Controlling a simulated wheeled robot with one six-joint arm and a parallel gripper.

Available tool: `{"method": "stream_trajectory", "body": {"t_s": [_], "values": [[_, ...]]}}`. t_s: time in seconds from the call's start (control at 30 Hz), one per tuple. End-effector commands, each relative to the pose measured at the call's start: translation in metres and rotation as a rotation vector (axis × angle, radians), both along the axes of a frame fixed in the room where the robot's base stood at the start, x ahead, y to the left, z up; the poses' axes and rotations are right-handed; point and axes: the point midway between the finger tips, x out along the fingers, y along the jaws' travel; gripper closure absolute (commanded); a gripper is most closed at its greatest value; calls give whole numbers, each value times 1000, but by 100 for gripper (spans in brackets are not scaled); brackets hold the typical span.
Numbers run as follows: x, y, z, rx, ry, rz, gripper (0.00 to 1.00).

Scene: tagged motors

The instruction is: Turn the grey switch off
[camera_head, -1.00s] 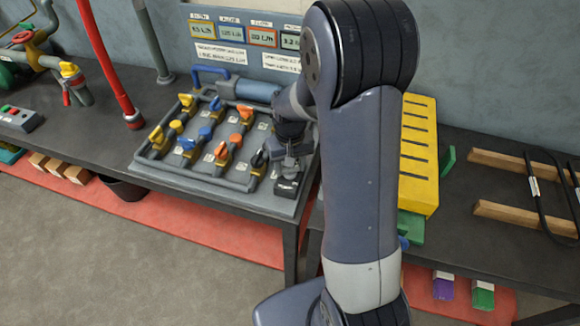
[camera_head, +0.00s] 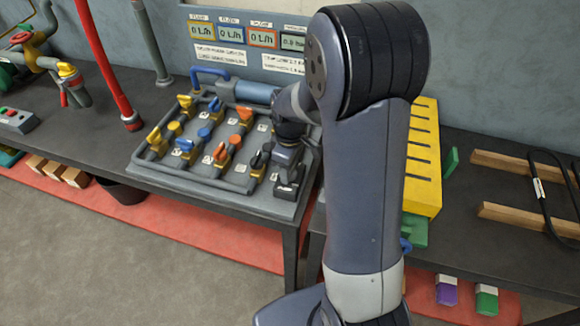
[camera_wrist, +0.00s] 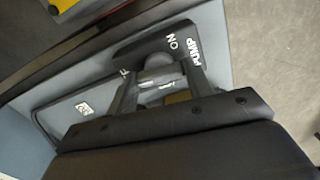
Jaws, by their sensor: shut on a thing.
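The grey switch (camera_wrist: 155,62) sits on a dark box (camera_wrist: 152,44) marked PUMP and ON in the wrist view. Part of another label on the box is hidden behind a finger. My gripper (camera_wrist: 160,74) is shut on the grey switch, with a finger on each side of it. In the head view, the box (camera_head: 287,191) is at the right front corner of the valve board, with my gripper (camera_head: 287,172) right over it. The switch itself is hidden there by my gripper.
Several blue, orange, yellow and black valve handles stand on the grey board (camera_head: 190,180) left of my gripper. Displays (camera_head: 231,35) behind them read 0 L/h. A yellow slotted block (camera_head: 422,160) stands right of my arm.

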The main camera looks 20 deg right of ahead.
Motion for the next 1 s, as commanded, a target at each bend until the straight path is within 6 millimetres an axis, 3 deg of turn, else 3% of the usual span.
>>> {"method": "stream_trajectory", "body": {"t_s": [0.3, 0.83, 0.87, 1.0], "values": [[1, 0, 1, 1, -2, 111, 74], [1, 0, 1, 0, -3, 130, 74], [1, 0, 1, 0, -3, 130, 49], [1, 0, 1, 1, -2, 130, 37]]}}
